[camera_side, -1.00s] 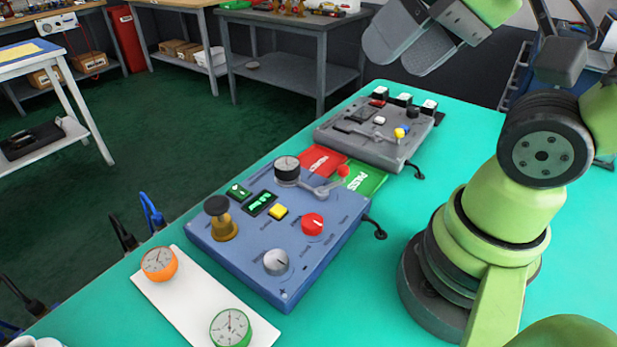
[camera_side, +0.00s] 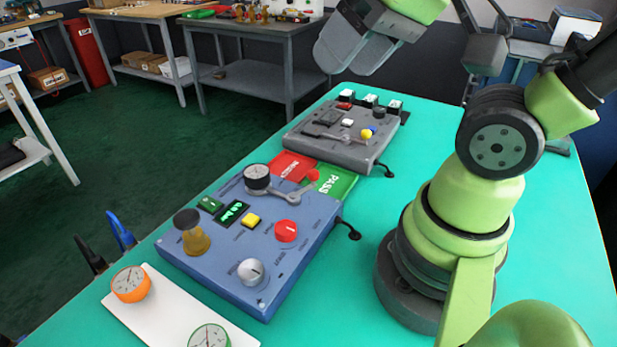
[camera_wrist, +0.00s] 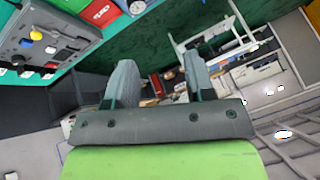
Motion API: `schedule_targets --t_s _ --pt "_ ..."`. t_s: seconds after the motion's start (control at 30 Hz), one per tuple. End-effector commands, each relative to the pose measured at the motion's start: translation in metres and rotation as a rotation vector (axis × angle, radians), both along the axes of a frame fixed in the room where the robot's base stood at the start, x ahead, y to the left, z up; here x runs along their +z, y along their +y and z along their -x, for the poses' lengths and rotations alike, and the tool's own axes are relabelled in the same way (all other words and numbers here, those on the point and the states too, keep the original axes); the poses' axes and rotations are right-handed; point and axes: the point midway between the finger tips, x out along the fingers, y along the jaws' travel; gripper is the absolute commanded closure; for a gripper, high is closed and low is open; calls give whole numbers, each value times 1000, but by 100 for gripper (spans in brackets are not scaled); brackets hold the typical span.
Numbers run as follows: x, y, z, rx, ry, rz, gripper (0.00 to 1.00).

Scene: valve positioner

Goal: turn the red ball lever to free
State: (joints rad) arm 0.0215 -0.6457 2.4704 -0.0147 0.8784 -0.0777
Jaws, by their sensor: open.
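The red ball lever (camera_side: 313,175) is a grey metal arm with a red ball at its end, on the far edge of the blue control box (camera_side: 290,262). Its arm runs from near the black-and-white gauge to the right, and the ball stands at the box's far right corner. I cannot read any position labels beside it. My gripper (camera_side: 345,45) is high at the top of the side view, well above and apart from the lever, with nothing held. In the wrist view its two grey fingers (camera_wrist: 160,82) stand apart with an empty gap. I cannot make out the lever there.
A grey box (camera_side: 335,150) with a yellow-ball lever (camera_side: 366,134) stands behind the blue box. Red (camera_side: 292,166) and green cards lie between them. The blue box carries a red knob (camera_side: 286,231), silver knob (camera_side: 251,271) and yellow button (camera_side: 250,221).

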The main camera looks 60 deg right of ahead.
Motion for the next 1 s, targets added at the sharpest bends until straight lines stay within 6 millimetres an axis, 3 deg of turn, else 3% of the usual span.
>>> schedule_targets --t_s 0.17,0.43,0.6,1.0 --pt "-27 -21 -36 146 149 156 51" --pt "-97 -60 -78 471 380 313 51" --pt "-134 -76 -86 633 466 341 51" --pt "-180 -81 -86 710 502 342 51"
